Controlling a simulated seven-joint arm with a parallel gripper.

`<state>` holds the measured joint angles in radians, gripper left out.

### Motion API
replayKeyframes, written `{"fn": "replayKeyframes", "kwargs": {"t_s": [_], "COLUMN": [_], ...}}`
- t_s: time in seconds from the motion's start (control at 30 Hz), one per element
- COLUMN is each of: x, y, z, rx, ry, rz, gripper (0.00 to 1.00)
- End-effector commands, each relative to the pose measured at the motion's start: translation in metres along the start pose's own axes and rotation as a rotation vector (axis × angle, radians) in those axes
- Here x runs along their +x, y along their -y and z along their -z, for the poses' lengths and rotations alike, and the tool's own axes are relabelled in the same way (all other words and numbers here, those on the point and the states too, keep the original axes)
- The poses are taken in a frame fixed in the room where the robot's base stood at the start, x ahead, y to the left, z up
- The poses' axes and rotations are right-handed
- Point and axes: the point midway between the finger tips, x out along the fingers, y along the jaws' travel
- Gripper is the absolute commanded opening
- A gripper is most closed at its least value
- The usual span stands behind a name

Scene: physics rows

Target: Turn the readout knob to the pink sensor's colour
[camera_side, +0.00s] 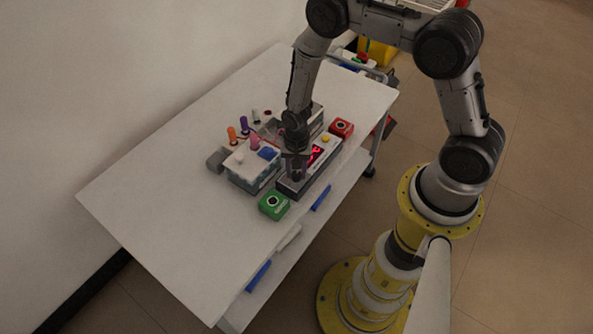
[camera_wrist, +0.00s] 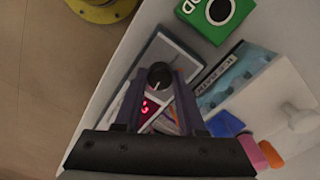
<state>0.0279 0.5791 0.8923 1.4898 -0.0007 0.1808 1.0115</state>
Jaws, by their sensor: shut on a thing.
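The readout box (camera_side: 292,186) is a grey-edged dark unit near the table's right edge, with lit red digits (camera_side: 315,154) and a yellow button (camera_side: 326,138). Its dark round knob (camera_wrist: 160,75) with a white pointer line shows in the wrist view. My gripper (camera_side: 297,172) points down over the box; in the wrist view its fingers (camera_wrist: 158,82) stand on both sides of the knob, shut on it. The side view hides the knob behind the gripper. The pink sensor (camera_side: 254,143) stands left of the box among other coloured ones. The full reading is hidden in the wrist view.
A green block (camera_side: 273,206) and a red block (camera_side: 341,128) with round buttons sit at the box's two ends. A labelled case (camera_side: 249,170) with a blue piece (camera_side: 268,153) stands beside the box. Orange (camera_side: 232,135) and purple (camera_side: 244,125) sensors stand behind. The table's near-left area is clear.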

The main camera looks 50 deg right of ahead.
Motion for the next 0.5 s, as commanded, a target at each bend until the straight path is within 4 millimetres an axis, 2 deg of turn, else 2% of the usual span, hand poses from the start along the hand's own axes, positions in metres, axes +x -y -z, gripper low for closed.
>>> {"fn": "replayKeyframes", "kwargs": {"t_s": [0.27, 0.3, 0.47, 0.5], "x": [-0.0016, -0.0016, -0.0011, -0.0009], "y": [0.0015, 0.0015, 0.0010, 0.0009], "z": [0.0013, 0.0013, 0.0010, 0.0009], "rx": [0.005, 0.005, 0.003, 0.003], "ry": [-0.002, -0.002, -0.001, -0.001], "rz": [0.004, 0.004, 0.003, 0.002], "gripper": [0.00, 0.41, 0.69, 0.69]}}
